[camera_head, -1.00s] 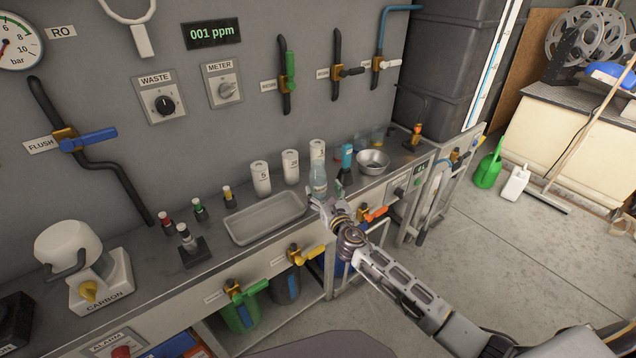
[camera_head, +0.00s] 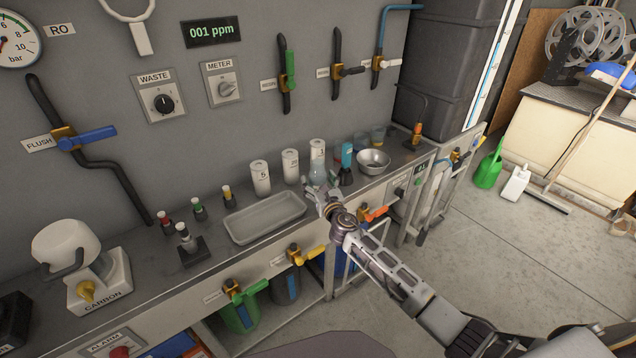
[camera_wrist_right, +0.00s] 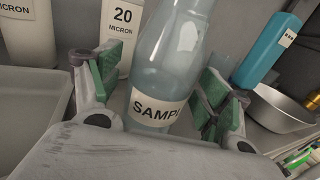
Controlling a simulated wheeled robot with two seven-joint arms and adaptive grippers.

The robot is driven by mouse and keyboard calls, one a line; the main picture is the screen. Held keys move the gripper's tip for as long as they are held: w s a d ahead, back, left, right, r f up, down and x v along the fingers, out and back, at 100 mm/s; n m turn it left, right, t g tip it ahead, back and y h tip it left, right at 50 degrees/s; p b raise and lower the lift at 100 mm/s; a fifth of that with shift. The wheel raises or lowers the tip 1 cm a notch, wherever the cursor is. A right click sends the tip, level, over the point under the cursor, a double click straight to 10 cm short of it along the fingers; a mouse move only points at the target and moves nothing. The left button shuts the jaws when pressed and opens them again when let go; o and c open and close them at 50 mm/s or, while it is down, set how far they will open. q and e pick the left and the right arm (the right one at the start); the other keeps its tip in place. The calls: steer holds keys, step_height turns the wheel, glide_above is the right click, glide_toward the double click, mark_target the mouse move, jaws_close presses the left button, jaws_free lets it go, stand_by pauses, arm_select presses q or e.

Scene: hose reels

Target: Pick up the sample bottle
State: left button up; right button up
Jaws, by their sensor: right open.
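The sample bottle (camera_wrist_right: 172,65) is clear and pale blue with a white label reading "SAMPL" in the right wrist view. It stands between the two green-padded fingers of my right gripper (camera_wrist_right: 155,90), which is open with a gap on each side of the bottle. In the head view the bottle (camera_head: 316,172) stands on the bench, its lower part hidden behind my right gripper (camera_head: 322,190). My left gripper does not show.
White micron canisters (camera_head: 290,166) stand left of and behind the bottle. A blue bottle (camera_head: 347,154) and a metal bowl (camera_head: 373,161) stand to its right. A grey tray (camera_head: 265,222) lies to the left. Valve handles stick out along the bench front.

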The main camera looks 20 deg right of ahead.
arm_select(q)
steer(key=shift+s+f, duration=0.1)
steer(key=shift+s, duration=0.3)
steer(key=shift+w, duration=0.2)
arm_select(e)
steer(key=c, duration=1.2)
steer(key=shift+c, duration=0.2)
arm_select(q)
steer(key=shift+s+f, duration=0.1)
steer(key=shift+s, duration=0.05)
arm_select(e)
steer(key=shift+w+r, duration=0.1)
steer(key=shift+r, duration=0.2)
